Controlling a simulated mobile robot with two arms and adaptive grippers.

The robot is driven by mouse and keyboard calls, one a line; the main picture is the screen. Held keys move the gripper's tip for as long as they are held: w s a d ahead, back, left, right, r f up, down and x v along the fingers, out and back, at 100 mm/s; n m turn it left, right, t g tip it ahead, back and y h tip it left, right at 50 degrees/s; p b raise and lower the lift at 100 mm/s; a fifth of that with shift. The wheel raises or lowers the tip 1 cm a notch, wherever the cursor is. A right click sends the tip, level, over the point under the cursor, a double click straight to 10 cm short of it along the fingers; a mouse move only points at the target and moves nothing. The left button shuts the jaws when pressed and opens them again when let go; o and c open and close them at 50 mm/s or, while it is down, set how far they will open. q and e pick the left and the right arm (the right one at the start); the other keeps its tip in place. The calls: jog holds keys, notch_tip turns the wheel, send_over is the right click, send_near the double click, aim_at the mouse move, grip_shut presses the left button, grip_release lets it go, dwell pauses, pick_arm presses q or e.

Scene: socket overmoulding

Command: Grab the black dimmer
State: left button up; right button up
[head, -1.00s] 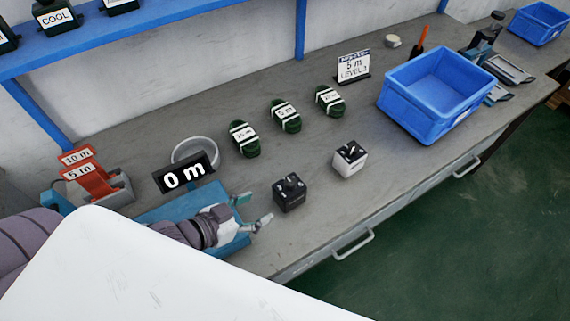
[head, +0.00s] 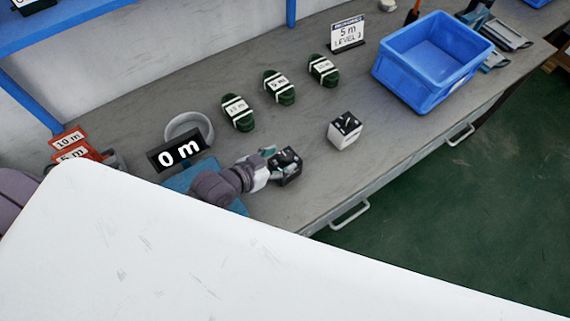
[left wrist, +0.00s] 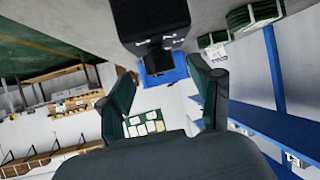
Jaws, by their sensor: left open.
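The black dimmer (head: 290,173), a small dark cube with pale marks on top, stands on the grey workbench. My left gripper (head: 272,162) is at its left side in the head view, with the fingers open and partly in front of it. In the left wrist view the black dimmer (left wrist: 150,18) shows at the top, ahead of the open fingers of my left gripper (left wrist: 165,88). The space between the fingers looks empty. I cannot tell whether a finger touches the dimmer. My right gripper is not in view.
A white dimmer (head: 345,136) with a black top stands to the right. Several green cable coils (head: 280,92) lie behind. A blue bin (head: 405,82) is at the right. A "0 m" sign (head: 178,153) and a grey ring-shaped thing (head: 207,127) are at the left.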

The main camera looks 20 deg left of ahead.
aim_at(284, 157)
pick_arm(q)
jog(key=x, duration=0.3)
jog(key=shift+w, duration=0.2)
jog(key=shift+s, duration=0.15)
jog(key=shift+c, duration=0.4)
grip_shut()
